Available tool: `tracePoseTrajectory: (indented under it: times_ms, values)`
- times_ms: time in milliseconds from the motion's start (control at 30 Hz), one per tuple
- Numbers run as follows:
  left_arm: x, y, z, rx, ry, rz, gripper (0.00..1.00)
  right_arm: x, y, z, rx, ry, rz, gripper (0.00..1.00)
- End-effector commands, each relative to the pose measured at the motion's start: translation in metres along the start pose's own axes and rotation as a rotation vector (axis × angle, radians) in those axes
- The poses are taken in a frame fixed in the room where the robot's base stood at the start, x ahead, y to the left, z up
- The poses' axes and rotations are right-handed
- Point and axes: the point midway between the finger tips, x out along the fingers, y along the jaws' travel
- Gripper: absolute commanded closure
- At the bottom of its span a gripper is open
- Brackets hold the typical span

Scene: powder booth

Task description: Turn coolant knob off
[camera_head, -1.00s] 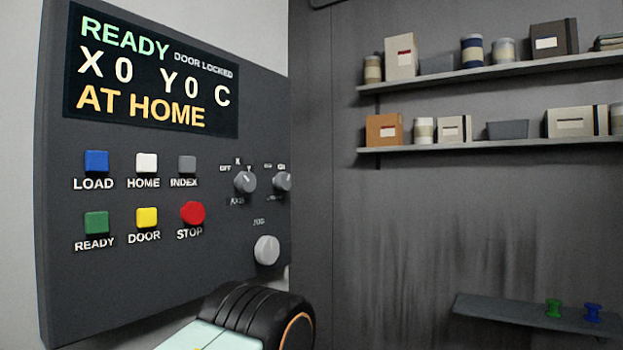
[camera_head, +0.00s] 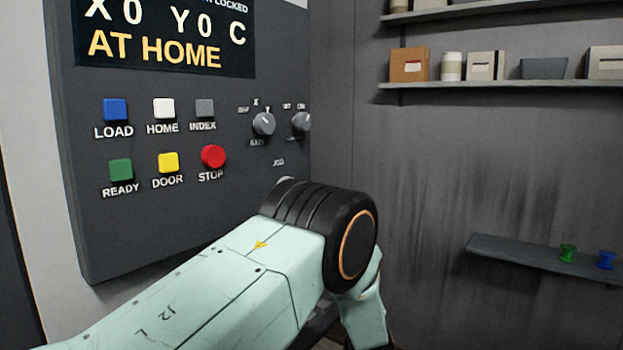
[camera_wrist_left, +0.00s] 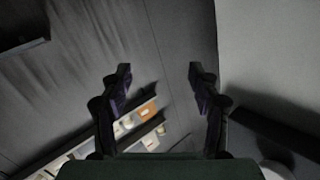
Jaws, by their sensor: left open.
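A dark control panel (camera_head: 215,210) stands at the left in the head view. Its rightmost small grey knob (camera_head: 301,122) has an off and an on mark above it; the label under it is too small to read, so I cannot confirm it is the coolant knob. My left arm crosses in front of the panel's lower right, below that knob. My left gripper (camera_wrist_left: 160,78) shows only in the wrist view, open and empty, with grey wall beyond its fingers and no knob between them. My right gripper is not in view.
An axis knob (camera_head: 263,124) sits just left of the off/on knob. A red stop button (camera_head: 213,156) and several coloured buttons are further left. My arm mostly hides the jog dial. A low shelf (camera_head: 520,256) with green and blue pieces is at the right.

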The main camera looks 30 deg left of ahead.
Motion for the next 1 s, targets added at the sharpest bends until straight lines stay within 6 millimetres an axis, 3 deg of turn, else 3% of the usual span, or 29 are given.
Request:
tracePoseTrajectory:
  times_ms: [33, 167, 333, 500, 600, 800, 1000]
  values:
    - [0.006, -0.004, -0.022, -0.005, 0.036, -0.035, 0.39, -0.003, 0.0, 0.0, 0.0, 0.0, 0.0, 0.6]
    - [0.018, -0.018, -0.079, -0.014, 0.125, -0.154, 0.39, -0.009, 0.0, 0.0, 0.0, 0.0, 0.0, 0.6]
    - [0.022, -0.052, -0.18, -0.052, 0.229, -0.397, 0.39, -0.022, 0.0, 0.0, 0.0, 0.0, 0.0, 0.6]
    - [0.001, -0.094, -0.273, -0.125, 0.223, -0.674, 0.39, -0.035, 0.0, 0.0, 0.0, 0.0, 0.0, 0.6]
    - [-0.018, -0.116, -0.311, -0.179, 0.161, -0.803, 0.39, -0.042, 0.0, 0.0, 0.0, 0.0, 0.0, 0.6]
    - [-0.049, -0.136, -0.349, -0.253, 0.013, -0.923, 0.39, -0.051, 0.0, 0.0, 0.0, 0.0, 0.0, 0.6]
    - [-0.054, -0.144, -0.355, -0.27, -0.04, -0.944, 0.39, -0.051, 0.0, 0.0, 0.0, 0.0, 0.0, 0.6]
